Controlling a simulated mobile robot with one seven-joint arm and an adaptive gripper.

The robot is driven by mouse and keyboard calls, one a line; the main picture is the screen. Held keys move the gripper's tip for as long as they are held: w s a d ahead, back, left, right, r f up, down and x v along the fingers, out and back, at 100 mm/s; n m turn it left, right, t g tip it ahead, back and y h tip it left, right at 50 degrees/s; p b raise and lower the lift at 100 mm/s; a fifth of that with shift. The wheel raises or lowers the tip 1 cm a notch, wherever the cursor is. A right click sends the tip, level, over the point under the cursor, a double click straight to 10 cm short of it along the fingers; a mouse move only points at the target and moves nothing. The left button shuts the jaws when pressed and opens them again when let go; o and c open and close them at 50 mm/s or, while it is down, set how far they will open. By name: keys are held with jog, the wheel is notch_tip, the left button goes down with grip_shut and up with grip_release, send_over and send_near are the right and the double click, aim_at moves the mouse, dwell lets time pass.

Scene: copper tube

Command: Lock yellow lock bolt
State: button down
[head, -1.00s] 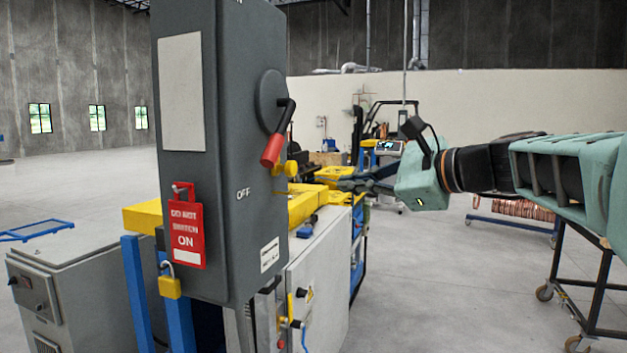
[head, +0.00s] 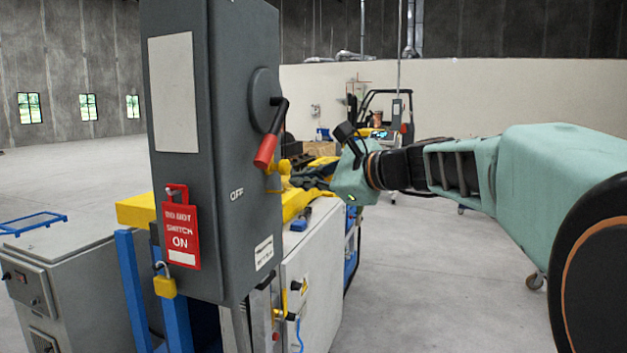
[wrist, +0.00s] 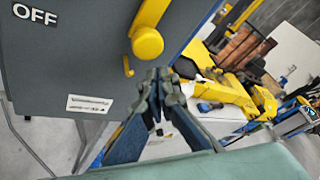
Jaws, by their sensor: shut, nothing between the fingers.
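The yellow lock bolt (head: 283,166) sticks out from the right side of the grey switch box (head: 225,240), below the red-tipped lever (head: 266,150). In the wrist view the bolt shows as a round yellow knob (wrist: 147,42) with a thin yellow hook (wrist: 128,66) below it. My gripper (head: 293,182) is shut and empty. In the wrist view its fingertips (wrist: 160,76) are just below and right of the knob, close to the box face. I cannot tell whether they touch the knob.
A red "do not switch on" tag (head: 181,235) and a yellow padlock (head: 165,286) hang on the box's left. A yellow machine part (wrist: 222,90) and a white cabinet (head: 312,285) stand behind the box. The floor at right is open.

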jog(key=shift+s+a+r, duration=0.3)
jog(key=shift+s+r, duration=0.2)
jog(key=shift+s, duration=0.05)
jog(key=shift+r, duration=0.1)
notch_tip(320, 180, up, 3)
jog(key=shift+r+p, duration=0.1)
jog(key=shift+p, duration=1.05)
